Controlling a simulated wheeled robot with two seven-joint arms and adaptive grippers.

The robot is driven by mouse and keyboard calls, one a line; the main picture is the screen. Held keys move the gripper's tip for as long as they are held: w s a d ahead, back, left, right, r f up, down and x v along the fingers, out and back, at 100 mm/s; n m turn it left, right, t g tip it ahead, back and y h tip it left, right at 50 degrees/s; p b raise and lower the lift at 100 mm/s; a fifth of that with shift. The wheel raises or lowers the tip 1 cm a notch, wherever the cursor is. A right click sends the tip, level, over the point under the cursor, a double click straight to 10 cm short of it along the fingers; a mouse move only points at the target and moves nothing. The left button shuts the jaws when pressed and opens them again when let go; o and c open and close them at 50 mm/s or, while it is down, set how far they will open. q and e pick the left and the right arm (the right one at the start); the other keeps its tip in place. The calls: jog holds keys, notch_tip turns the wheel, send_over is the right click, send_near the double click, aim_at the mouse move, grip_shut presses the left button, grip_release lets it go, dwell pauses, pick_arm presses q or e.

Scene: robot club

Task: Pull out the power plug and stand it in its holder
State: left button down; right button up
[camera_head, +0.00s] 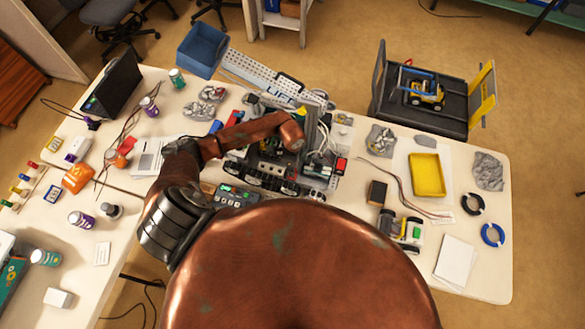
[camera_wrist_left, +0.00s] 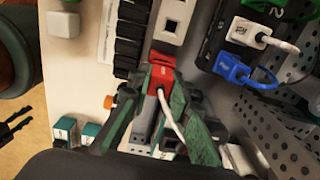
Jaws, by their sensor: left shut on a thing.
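In the left wrist view, a red plug (camera_wrist_left: 161,72) with a white cable (camera_wrist_left: 165,108) sits between the dark green fingers of my left gripper (camera_wrist_left: 160,80), which is shut on it. A white socket strip (camera_wrist_left: 158,27) with a square opening lies just beyond the plug. I cannot tell whether the plug still touches a socket. In the head view my left arm reaches over the equipment on the table, and its gripper is hidden there. I cannot clearly single out the plug's holder. My right gripper is not in view.
A black unit bears a white plug (camera_wrist_left: 248,32) and a blue plug (camera_wrist_left: 238,70), right of the strip. Perforated metal (camera_wrist_left: 270,130) stands at the lower right. In the head view, a blue bin (camera_head: 200,50) and yellow tray (camera_head: 427,175) flank the crowded middle.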

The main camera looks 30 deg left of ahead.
pick_arm(q)
jog(key=shift+f, duration=0.25)
jog(key=shift+f, duration=0.6)
dwell(1.2)
jog(key=c, duration=1.7)
grip_release()
jog(key=shift+r, duration=0.15)
jog(key=shift+r+p, duration=2.85)
jog(key=shift+r, duration=0.55)
